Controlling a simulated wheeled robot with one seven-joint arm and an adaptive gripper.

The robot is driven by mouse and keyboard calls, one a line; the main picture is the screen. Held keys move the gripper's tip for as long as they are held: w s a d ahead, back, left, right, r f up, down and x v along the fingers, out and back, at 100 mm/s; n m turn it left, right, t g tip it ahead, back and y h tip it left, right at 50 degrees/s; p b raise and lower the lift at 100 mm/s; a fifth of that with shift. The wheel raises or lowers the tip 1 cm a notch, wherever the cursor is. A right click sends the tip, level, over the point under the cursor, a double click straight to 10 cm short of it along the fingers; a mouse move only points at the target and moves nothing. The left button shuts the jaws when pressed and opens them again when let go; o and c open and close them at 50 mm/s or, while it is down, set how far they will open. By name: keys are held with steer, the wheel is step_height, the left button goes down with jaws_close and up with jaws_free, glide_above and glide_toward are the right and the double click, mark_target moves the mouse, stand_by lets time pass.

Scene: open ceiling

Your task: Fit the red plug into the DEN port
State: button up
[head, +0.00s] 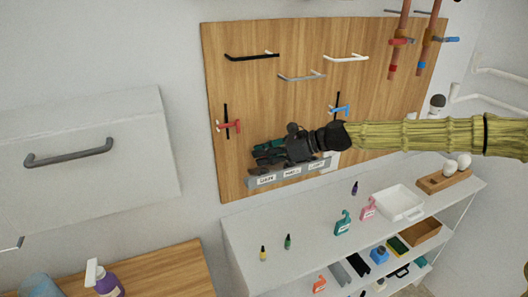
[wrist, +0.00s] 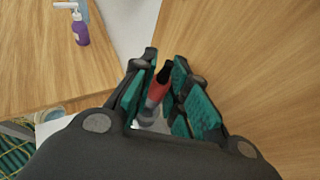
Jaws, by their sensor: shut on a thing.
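The red plug (wrist: 157,92) sits between the teal-padded fingers of my gripper (wrist: 164,80) in the wrist view. It has a black end toward the fingertips and a grey part nearer the palm. In the head view my gripper (head: 263,155) is beside the wooden panel, just above the left part of a grey port strip (head: 250,184). The strip carries small white labels, the leftmost (head: 266,180) hard to read but possibly DEN. The ports themselves are hidden or too small to see. The plug is hidden by the fingers in the head view.
The wooden panel (head: 230,60) carries several bar handles and a red lever (head: 230,125) and blue lever (head: 340,109). Below stands a white shelf unit (head: 320,221) with small bottles and trays. A grey-handled cabinet (head: 90,190) is at left.

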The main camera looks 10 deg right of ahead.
steer(key=shift+f+b, duration=0.3)
steer(key=shift+f, duration=0.45)
steer(key=shift+p, duration=0.55)
stand_by(1.4)
steer(key=shift+f+b, duration=0.55)
steer(key=shift+f, duration=0.4)
stand_by(0.4)
steer(key=o, duration=0.8)
steer(key=shift+o, duration=0.3)
steer(key=shift+f, duration=0.1)
steer(key=shift+a, duration=0.1)
steer(key=shift+s, duration=0.1)
